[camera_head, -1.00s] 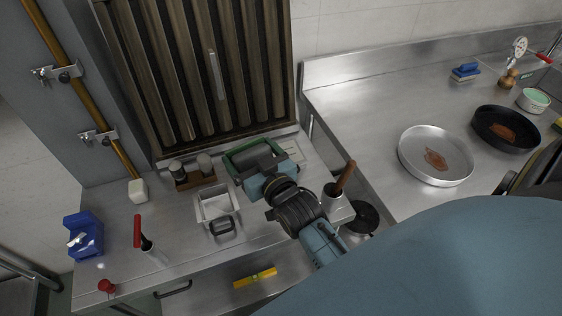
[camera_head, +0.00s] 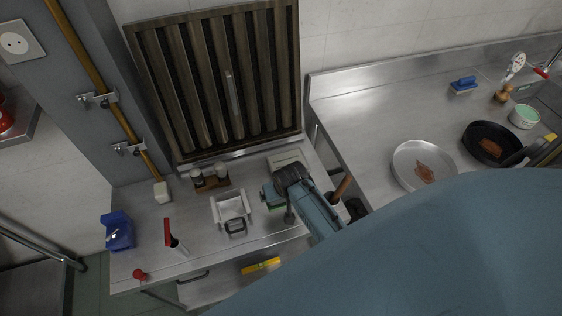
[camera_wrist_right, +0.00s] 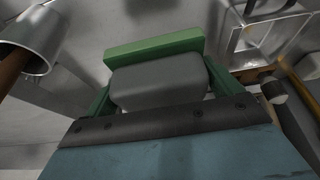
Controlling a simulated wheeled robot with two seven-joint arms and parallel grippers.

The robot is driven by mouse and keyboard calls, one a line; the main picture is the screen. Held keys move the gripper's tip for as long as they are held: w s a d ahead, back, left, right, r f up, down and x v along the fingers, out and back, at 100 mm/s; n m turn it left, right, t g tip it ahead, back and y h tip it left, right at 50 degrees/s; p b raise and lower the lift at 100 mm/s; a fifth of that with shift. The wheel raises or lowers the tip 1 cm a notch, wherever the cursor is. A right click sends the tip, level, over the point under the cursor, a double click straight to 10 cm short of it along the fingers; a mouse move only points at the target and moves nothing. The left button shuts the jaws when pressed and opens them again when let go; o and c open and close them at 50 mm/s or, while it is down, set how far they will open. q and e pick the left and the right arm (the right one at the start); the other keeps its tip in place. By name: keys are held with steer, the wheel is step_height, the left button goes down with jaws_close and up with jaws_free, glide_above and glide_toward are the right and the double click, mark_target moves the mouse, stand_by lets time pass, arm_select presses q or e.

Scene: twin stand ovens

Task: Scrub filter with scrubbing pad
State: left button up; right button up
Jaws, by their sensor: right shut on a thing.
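The filter (camera_head: 218,85) is a brown slatted metal panel with a handle. It leans upright against the wall at the back of the left counter. My right gripper (camera_wrist_right: 155,85) is shut on a green-and-grey block, which looks like the scrubbing pad (camera_wrist_right: 150,50). In the head view the right gripper (camera_head: 276,200) is over the counter, right of the square metal basket and apart from the filter. There the pad mostly hides behind the gripper, with only a little green showing. My left gripper is not in view.
A wooden-handled tool (camera_head: 342,188) stands by my right forearm. The right counter holds pans (camera_head: 420,165) and a blue-handled brush (camera_head: 463,84).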

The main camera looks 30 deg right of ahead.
steer(key=shift+f, duration=0.55)
step_height(320, 180, down, 2)
steer(key=shift+b, duration=0.7)
steer(key=shift+f+b, duration=0.65)
steer(key=shift+f, duration=0.15)
steer(key=shift+f+b, duration=1.15)
steer(key=shift+b, duration=0.15)
steer(key=o, duration=0.8)
steer(key=shift+c, duration=0.2)
steer(key=p+v, duration=0.2)
steer(key=v, duration=1.1)
steer(key=shift+r, duration=0.2)
steer(key=shift+s, duration=0.1)
